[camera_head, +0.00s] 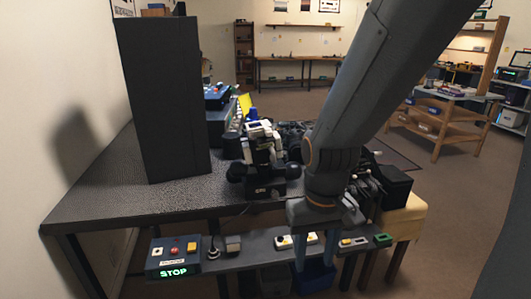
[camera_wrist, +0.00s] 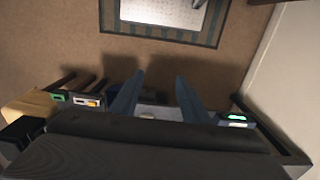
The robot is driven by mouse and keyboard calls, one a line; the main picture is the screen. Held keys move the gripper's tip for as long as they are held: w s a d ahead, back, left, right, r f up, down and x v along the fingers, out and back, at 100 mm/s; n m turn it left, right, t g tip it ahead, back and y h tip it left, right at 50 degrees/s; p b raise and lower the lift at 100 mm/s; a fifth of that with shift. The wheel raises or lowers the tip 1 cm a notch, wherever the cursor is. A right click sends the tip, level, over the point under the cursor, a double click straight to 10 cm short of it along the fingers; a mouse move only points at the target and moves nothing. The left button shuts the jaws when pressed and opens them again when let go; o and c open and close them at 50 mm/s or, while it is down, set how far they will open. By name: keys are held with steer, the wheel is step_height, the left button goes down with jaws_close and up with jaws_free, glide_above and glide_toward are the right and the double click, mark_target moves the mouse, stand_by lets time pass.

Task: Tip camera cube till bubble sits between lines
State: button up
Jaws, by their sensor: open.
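A black and white device (camera_head: 262,155) with round black knobs on both sides stands on the dark bench, left of my arm; I cannot tell if it bears the camera cube. No bubble or level lines can be made out. My gripper (camera_head: 314,262) points down, open and empty, over the front control ledge (camera_head: 215,262), to the right of and nearer than the device. In the wrist view its two blue fingers (camera_wrist: 154,88) are apart, with a white-and-yellow control partly seen between them.
A tall black panel (camera_head: 165,100) stands on the left of the bench (camera_head: 110,195). A box with a green STOP sign (camera_head: 173,272) sits at the ledge's left end. A green block (camera_head: 382,240) is at its right. Dark bins (camera_head: 315,275) lie below. A floor mat (camera_wrist: 160,38) shows in the wrist view.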

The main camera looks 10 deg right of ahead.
steer(key=shift+c, duration=0.3)
steer(key=shift+w, duration=0.1)
steer(key=shift+c, duration=0.9)
steer(key=n+t+y+p, duration=0.3)
steer(key=n+t+p, duration=0.1)
steer(key=t, duration=1.4)
glide_toward(275, 160)
steer(key=w, duration=0.3)
steer(key=shift+w+a+r+p, duration=0.1)
steer(key=shift+w+a+p, duration=0.15)
steer(key=shift+w, duration=1.05)
steer(key=shift+w+a+f+p, duration=0.1)
steer(key=shift+w+a, duration=0.25)
steer(key=shift+w, duration=0.95)
steer(key=shift+w+a+r+p, duration=0.1)
steer(key=shift+w+a+p, duration=0.15)
steer(key=shift+w, duration=1.1)
jaws_close()
